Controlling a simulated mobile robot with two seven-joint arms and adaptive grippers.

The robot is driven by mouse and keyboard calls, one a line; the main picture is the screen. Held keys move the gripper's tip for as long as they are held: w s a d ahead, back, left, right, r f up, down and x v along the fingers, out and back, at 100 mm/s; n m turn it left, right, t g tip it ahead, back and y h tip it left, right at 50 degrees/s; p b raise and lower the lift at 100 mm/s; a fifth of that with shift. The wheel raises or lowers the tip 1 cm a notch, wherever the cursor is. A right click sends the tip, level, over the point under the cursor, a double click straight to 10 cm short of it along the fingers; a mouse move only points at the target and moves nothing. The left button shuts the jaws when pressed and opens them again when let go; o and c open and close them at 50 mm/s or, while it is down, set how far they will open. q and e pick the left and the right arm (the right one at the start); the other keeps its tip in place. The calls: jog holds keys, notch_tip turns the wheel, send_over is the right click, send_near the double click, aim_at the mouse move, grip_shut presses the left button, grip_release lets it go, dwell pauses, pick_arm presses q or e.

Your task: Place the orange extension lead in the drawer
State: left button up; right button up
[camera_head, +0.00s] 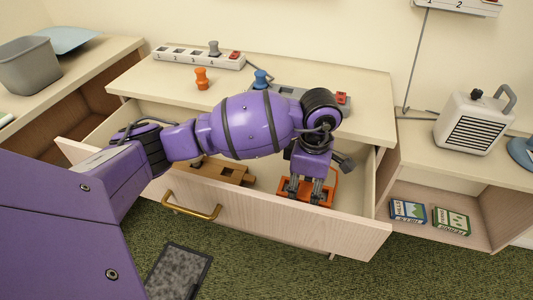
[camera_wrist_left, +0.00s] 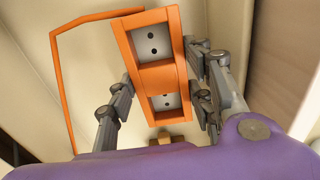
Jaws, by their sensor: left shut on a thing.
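The orange extension lead (camera_head: 292,192) is inside the open drawer (camera_head: 265,222), at its right end. In the left wrist view the lead (camera_wrist_left: 156,65) shows as an orange block with pale sockets and an orange cord curving to the left. My left gripper (camera_head: 309,193) reaches down into the drawer and is shut on the lead. In the left wrist view its fingers (camera_wrist_left: 163,97) stand on both sides of the block. I cannot tell whether the lead touches the drawer floor. My right gripper is not in view.
A brown wooden piece (camera_head: 228,173) lies in the drawer, left of the lead. On the cabinet top are a white power strip (camera_head: 200,57), an orange plug (camera_head: 201,79), a blue plug (camera_head: 261,79) and a grey strip (camera_head: 290,95). A heater (camera_head: 473,122) stands right.

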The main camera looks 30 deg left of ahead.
aim_at(306, 190)
pick_arm(q)
jog(key=shift+w+f, duration=0.1)
jog(key=shift+f, duration=1.35)
jog(key=shift+f, duration=0.2)
jog(key=o, duration=1.5)
jog(key=shift+r, duration=0.15)
notch_tip(306, 190, up, 12)
jog(key=shift+r+p, duration=0.1)
jog(key=shift+p, duration=0.2)
